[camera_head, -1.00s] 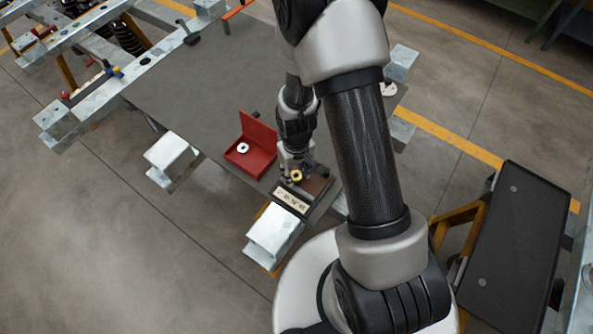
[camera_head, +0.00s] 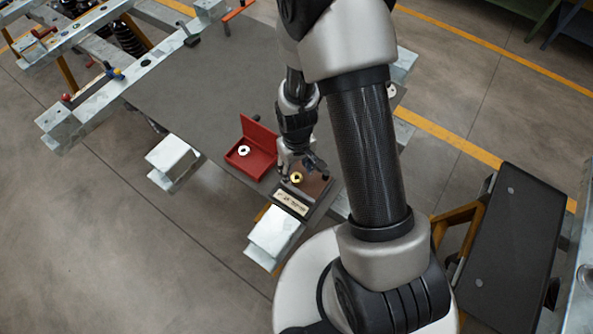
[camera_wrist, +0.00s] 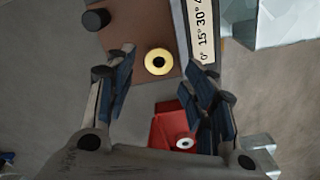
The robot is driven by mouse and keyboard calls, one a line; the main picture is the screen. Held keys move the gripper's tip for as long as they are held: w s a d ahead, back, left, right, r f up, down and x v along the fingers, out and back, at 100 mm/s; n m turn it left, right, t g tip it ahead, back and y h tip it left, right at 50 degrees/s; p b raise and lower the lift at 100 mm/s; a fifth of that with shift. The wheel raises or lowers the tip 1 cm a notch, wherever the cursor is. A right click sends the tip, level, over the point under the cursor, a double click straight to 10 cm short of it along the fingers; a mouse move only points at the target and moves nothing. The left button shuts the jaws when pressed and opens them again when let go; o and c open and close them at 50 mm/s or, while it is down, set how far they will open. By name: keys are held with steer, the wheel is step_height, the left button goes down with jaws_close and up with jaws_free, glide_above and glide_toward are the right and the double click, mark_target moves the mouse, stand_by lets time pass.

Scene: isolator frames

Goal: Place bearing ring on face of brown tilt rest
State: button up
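The brass-coloured bearing ring (camera_wrist: 147,62) lies flat on the face of the brown tilt rest (camera_wrist: 130,30), near its edge by the angle scale. In the head view the ring (camera_head: 296,178) also shows on the brown tilt rest (camera_head: 318,188). My gripper (camera_wrist: 160,72) is open, with its fingers spread on both sides of the ring and apart from it. In the head view my gripper (camera_head: 302,164) is just above the rest, and my arm hides part of the area behind.
A red open box (camera_head: 262,163) stands beside the rest, with a pale ring (camera_head: 244,150) in it. The dark table top (camera_head: 200,85) is mostly clear.

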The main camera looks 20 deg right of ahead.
step_height(320, 180, up, 9)
steer(key=p, duration=0.2)
step_height(320, 180, up, 9)
steer(key=t, duration=0.1)
glide_above(296, 178)
steer(key=s+r+m+t, duration=0.1)
steer(key=s+r, duration=0.3)
steer(key=r, duration=0.6)
steer(key=s+r+m+t, duration=0.1)
steer(key=s+r+t, duration=0.1)
steer(key=s+r, duration=0.6)
steer(key=s, duration=0.3)
steer(key=shift+r+t, duration=0.25)
steer(key=shift+t, duration=0.05)
steer(key=shift+d, duration=0.1)
